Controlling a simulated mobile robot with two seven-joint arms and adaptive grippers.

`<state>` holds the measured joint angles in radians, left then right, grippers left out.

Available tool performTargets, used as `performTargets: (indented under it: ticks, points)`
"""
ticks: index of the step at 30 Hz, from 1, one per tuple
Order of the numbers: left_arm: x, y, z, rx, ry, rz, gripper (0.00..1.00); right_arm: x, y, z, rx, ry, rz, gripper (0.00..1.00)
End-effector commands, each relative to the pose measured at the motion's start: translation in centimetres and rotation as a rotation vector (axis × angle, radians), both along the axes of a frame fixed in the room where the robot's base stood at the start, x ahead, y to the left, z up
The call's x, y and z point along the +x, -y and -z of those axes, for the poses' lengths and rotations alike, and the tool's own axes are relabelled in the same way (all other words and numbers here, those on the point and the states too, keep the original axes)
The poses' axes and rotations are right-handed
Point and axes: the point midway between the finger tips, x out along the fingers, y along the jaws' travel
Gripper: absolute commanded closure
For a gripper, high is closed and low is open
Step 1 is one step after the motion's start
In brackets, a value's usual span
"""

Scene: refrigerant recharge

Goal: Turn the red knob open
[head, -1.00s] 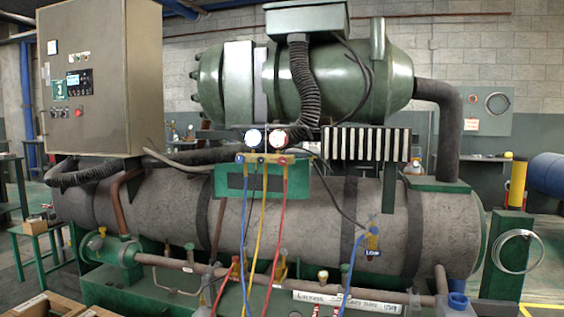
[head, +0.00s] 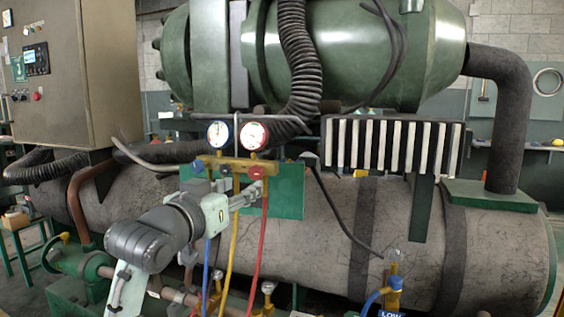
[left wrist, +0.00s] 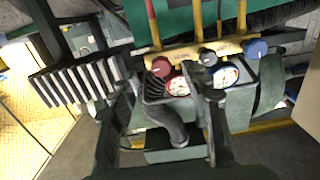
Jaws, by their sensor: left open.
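The red knob (head: 254,173) sits at the right end of the brass gauge manifold (head: 232,163), below the red-rimmed gauge (head: 253,136). It also shows in the left wrist view (left wrist: 160,66), just beyond the tip of one finger. My left gripper (head: 252,190) is open in front of the manifold, close to the red knob. In the left wrist view its fingers (left wrist: 183,90) are spread apart with nothing between them. I cannot tell whether a finger touches the knob. My right gripper is not in view.
A blue knob (head: 198,166) and a black knob (head: 225,170) share the manifold. Blue, yellow and red hoses (head: 257,245) hang below it. A large grey tank (head: 320,230) lies behind, and a ribbed black pipe (head: 298,60) descends above.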

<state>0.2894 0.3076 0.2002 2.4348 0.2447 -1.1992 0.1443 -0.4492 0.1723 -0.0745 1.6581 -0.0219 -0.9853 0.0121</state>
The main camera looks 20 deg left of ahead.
Motion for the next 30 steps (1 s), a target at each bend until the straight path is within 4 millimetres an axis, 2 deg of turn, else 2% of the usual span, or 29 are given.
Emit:
performTargets:
  ticks: [1,5,12,18,29,30]
  points:
    - [-0.1,0.0,-0.8,0.0,0.017,0.001,0.52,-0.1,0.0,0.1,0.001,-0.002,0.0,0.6]
    - [0.6,-0.1,-1.3,-0.002,0.027,0.002,0.52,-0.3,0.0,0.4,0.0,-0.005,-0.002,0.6]
    - [4.4,-0.3,-1.2,-0.003,0.024,0.001,0.52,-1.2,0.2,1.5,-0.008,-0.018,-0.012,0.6]
    - [6.9,-0.4,-1.2,-0.003,0.025,0.002,0.52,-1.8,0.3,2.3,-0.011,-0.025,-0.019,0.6]
    - [7.6,-0.4,-1.1,-0.002,0.024,0.002,0.52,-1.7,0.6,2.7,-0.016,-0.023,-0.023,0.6]
    - [7.6,-0.4,-1.1,-0.002,0.024,0.002,0.56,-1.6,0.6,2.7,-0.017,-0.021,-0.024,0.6]
